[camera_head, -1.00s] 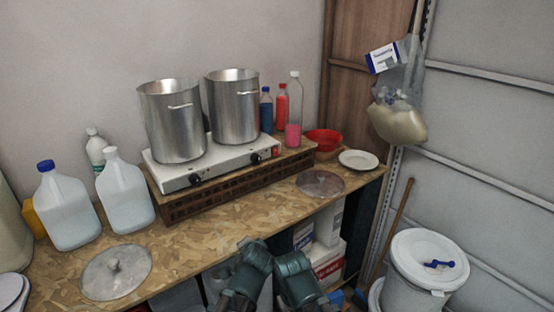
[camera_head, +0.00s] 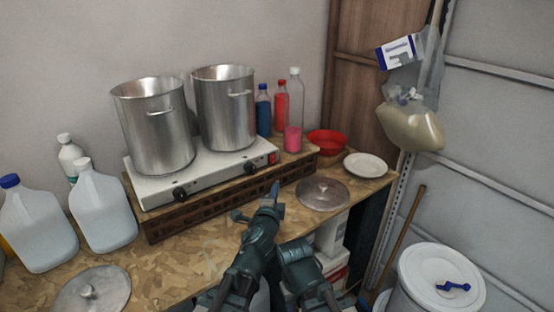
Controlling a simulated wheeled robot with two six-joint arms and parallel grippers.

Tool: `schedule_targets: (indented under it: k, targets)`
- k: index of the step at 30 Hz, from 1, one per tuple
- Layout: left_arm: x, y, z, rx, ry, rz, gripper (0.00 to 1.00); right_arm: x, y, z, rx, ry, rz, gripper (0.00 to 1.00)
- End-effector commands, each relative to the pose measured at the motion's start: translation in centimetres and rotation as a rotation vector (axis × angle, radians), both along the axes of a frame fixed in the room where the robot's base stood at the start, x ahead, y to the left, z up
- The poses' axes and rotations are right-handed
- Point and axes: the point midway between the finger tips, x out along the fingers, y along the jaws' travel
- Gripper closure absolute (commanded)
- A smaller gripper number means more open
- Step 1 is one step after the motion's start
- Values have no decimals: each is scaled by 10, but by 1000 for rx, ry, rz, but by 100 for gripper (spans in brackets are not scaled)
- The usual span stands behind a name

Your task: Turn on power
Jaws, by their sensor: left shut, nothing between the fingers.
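A white two-burner hot plate (camera_head: 205,172) stands on a brown slatted riser on the workbench. Its front has two black knobs, the left knob (camera_head: 180,194) and the right knob (camera_head: 249,168). A small red switch (camera_head: 272,158) sits at the right end of that front face. My left gripper (camera_head: 274,191) is shut and empty. In the picture its narrow tip is just below the red switch and right knob, apart from both. My right arm (camera_head: 300,258) shows at bottom centre, but its gripper is not visible.
Two steel pots (camera_head: 154,125) (camera_head: 224,108) stand on the hot plate. Bottles (camera_head: 281,105), a red bowl (camera_head: 327,142), a white plate (camera_head: 366,165) and a round lid (camera_head: 323,193) are to the right. Jugs (camera_head: 102,210) stand at left. Bare bench (camera_head: 190,253) lies in front.

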Motion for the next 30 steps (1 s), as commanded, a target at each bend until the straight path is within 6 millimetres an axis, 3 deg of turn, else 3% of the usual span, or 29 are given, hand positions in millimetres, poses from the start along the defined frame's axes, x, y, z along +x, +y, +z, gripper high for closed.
schedule_targets:
  k: [17,22,30]
  targets:
    - [6,-2,0,5,-4,-4,100,0,0,-1,0,0,0,50]
    - [31,-6,-2,2,-4,-4,100,0,0,-3,0,0,0,50]
    - [89,-15,-8,3,-4,-4,100,0,0,-8,0,0,0,50]
